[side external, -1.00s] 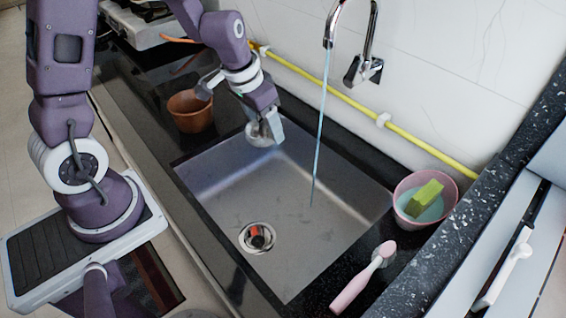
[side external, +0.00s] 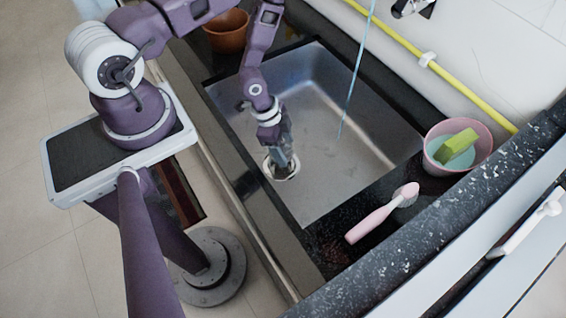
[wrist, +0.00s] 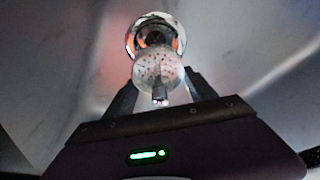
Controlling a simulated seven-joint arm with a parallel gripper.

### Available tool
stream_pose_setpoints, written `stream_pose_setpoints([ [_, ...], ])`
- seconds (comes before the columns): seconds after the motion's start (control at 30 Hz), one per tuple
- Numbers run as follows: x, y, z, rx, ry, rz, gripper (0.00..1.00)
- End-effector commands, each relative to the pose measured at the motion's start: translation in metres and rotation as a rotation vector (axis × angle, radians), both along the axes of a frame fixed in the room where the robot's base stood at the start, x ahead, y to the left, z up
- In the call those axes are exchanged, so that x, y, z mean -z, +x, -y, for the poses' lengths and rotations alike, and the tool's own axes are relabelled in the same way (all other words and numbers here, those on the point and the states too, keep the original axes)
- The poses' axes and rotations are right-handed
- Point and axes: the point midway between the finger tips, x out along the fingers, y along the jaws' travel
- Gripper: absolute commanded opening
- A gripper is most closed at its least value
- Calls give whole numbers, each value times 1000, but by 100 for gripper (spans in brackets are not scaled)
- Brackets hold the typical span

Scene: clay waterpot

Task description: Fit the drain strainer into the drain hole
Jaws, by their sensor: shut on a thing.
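In the wrist view, the drain strainer (wrist: 158,68) is a pale round disc with small holes and a dark knob. My gripper (wrist: 160,95) is shut on its knob. The drain hole (wrist: 154,38), with a shiny metal rim and some orange inside, shows just beyond the strainer, which overlaps its near edge in the picture. In the side view, my gripper (side external: 285,163) points down over the drain hole (side external: 282,176) in the sink floor and covers part of it. The strainer is hard to make out there, and I cannot tell whether it touches the rim.
The steel sink (side external: 350,150) has clear floor right of the drain. A thin water stream (side external: 352,85) falls there. A pink bowl (side external: 478,150) with a green sponge (side external: 457,146) and a pink brush (side external: 375,217) lie on the right counter. A brown pot (side external: 226,32) stands at the back left.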

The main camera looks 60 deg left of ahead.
Motion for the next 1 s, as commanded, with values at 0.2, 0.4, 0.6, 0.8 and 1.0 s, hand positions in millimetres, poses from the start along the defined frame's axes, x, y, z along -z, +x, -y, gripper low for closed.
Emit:
stream_pose_setpoints([
  [0.2, 42, 0, 0, -2, 0, 0, 4],
  [0.4, 65, 1, 0, -3, 0, 1, 4],
  [0.6, 64, 1, 0, -3, 0, 1, 4],
  [0.8, 70, 1, 0, -3, 1, 1, 4],
  [1.0, 77, 1, 0, -3, 2, -1, 4],
])
